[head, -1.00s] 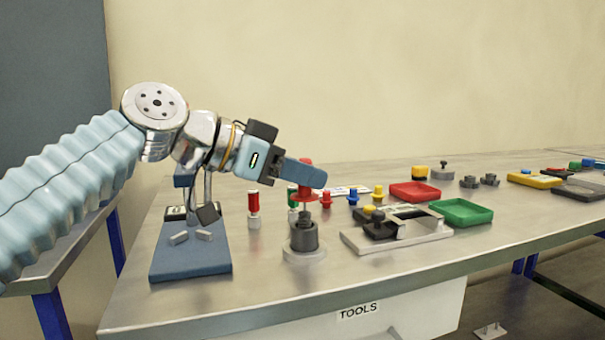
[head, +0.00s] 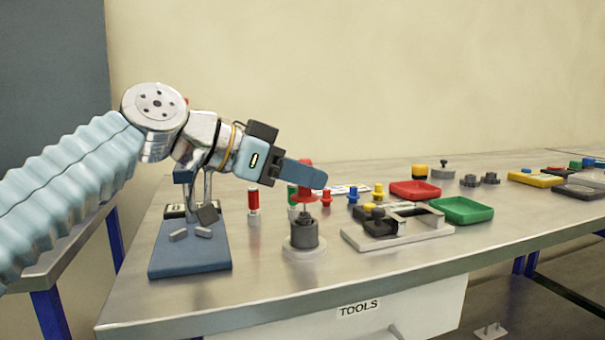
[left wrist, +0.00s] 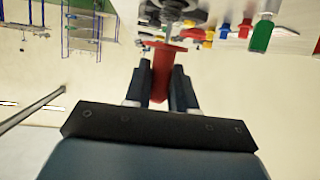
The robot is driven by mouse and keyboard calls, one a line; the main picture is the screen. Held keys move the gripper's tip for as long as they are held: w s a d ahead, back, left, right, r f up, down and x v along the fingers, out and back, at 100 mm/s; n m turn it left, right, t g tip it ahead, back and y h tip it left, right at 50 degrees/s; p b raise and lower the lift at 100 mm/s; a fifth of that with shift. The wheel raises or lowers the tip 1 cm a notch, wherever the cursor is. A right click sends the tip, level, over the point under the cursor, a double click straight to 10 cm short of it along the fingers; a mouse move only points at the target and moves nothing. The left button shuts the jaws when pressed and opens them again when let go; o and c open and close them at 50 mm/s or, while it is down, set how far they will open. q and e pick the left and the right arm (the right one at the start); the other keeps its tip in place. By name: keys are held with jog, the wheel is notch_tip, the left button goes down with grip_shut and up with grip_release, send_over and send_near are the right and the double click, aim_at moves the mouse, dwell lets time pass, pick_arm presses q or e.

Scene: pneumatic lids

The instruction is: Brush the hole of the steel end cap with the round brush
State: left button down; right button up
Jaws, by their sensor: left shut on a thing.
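My left gripper (head: 308,177) is shut on the red handle of the round brush (head: 305,197). The left wrist view shows the red handle (left wrist: 163,72) between the two dark fingers (left wrist: 163,84). The brush is upright, its thin shaft pointing down to the dark grey end cap (head: 304,236). The end cap sits on a round light base (head: 304,253) on the table. The shaft's lower end is at the top of the cap. I cannot tell how deep it is in the hole. My right gripper is not in view.
A blue stand (head: 190,258) with small grey pieces is left of the cap. A red-topped bottle (head: 253,202) stands behind. A light fixture (head: 400,232), a green tray (head: 461,211) and a red tray (head: 415,191) are to the right. The table's front strip is clear.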

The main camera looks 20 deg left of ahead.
pick_arm(q)
jog(key=shift+r+p, duration=0.4)
jog(key=shift+r, duration=0.05)
notch_tip(320, 180, up, 4)
jog(key=p, duration=0.3)
jog(key=shift+p, duration=0.3)
jog(key=shift+r+p, duration=0.95)
jog(key=shift+r, duration=0.15)
